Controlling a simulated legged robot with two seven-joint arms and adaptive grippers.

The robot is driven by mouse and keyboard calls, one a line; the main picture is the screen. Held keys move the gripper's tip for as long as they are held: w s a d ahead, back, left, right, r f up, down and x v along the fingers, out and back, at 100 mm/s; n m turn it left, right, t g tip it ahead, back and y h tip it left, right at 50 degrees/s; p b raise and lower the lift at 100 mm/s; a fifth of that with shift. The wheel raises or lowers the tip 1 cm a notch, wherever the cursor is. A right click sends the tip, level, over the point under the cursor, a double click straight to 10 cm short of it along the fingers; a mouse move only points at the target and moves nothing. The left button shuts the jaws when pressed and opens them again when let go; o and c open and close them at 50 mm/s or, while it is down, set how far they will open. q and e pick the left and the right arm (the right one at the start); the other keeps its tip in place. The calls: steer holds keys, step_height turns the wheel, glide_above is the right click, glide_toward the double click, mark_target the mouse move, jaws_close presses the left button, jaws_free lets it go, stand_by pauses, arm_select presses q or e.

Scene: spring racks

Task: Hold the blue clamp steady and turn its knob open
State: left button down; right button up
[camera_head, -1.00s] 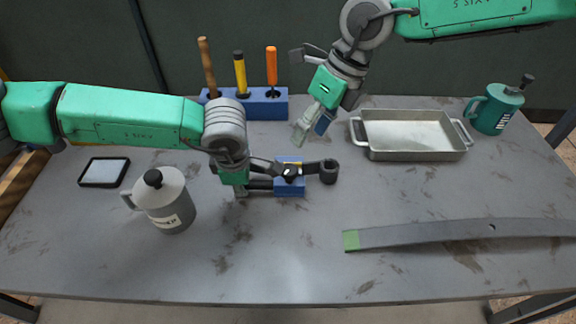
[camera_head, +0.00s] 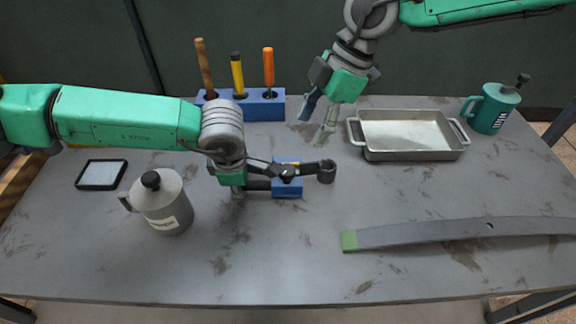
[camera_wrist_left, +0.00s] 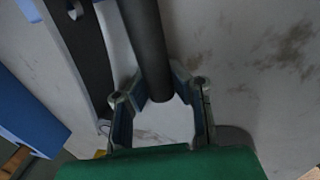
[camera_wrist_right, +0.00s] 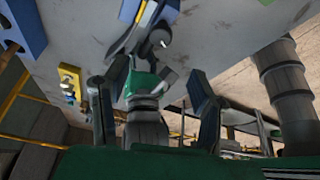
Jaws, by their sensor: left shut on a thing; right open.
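The blue clamp (camera_head: 288,190) stands on the table, a blue block with dark bars. A dark knob-like piece (camera_head: 287,174) sits on top of it, and a dark round end piece (camera_head: 326,173) is at the right; I cannot tell which is the knob. My left gripper (camera_head: 240,185) is shut on a dark bar at the clamp's left side. The left wrist view shows the dark round bar (camera_wrist_left: 150,45) running between the fingers (camera_wrist_left: 160,100). My right gripper (camera_head: 317,122) is open and empty, above and behind the clamp, apart from it.
A blue rack (camera_head: 262,107) with several handled tools stands behind. A grey metal tray (camera_head: 408,154) and green canister (camera_head: 493,110) are at right. A grey canister (camera_head: 163,203) and a dark-framed pad (camera_head: 101,174) are at left. A long leaf spring (camera_head: 430,234) lies front right.

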mark_target(288, 169)
steer(key=shift+m, duration=0.5)
steer(key=x, duration=1.2)
steer(key=c, duration=1.1)
